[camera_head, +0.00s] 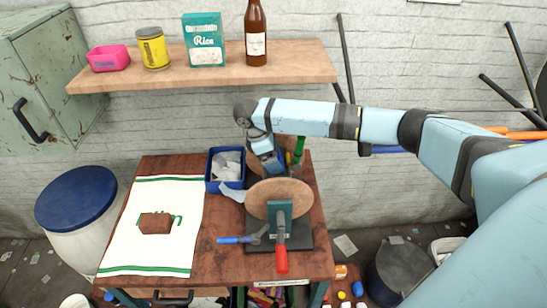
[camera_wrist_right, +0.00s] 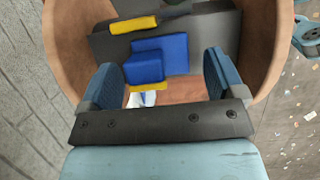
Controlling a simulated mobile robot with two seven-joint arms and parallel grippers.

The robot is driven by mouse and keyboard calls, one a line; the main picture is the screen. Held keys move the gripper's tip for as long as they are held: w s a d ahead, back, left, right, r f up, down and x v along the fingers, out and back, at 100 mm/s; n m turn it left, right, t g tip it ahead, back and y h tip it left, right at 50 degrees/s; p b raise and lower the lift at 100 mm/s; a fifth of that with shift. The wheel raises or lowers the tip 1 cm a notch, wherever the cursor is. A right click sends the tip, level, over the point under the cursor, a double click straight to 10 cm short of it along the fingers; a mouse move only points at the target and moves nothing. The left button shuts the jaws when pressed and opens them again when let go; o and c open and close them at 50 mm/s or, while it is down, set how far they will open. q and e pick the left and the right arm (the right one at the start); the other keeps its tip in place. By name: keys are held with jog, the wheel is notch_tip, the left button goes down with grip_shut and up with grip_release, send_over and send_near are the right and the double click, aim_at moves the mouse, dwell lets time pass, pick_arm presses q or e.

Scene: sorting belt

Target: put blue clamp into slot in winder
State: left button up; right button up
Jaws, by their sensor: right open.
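The winder has a round wooden disc (camera_head: 279,198) at the front, a second disc partly hidden behind my arm, and a dark base plate (camera_head: 297,237). A blue-handled clamp (camera_head: 235,240) lies at the front left of the winder, its metal end towards the base. A red-handled clamp (camera_head: 281,258) stands at the winder's front bracket. My right gripper (camera_head: 268,163) is behind the front disc. In the right wrist view it (camera_wrist_right: 162,85) is open, with a blue block with yellow parts (camera_wrist_right: 148,60) beyond the fingers; I cannot tell whether it touches them. The slot is not clearly visible.
A blue bin (camera_head: 227,187) with crumpled cloth stands left of the winder. A brown block (camera_head: 155,223) lies on a white towel (camera_head: 132,255). A green-handled tool (camera_head: 299,150) stands behind the winder. A shelf (camera_head: 220,76) with goods hangs above.

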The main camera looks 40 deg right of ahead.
jog(key=v, duration=1.1)
jog(key=shift+r+b, duration=0.3)
jog(key=shift+b, duration=0.1)
jog(key=shift+a, duration=0.1)
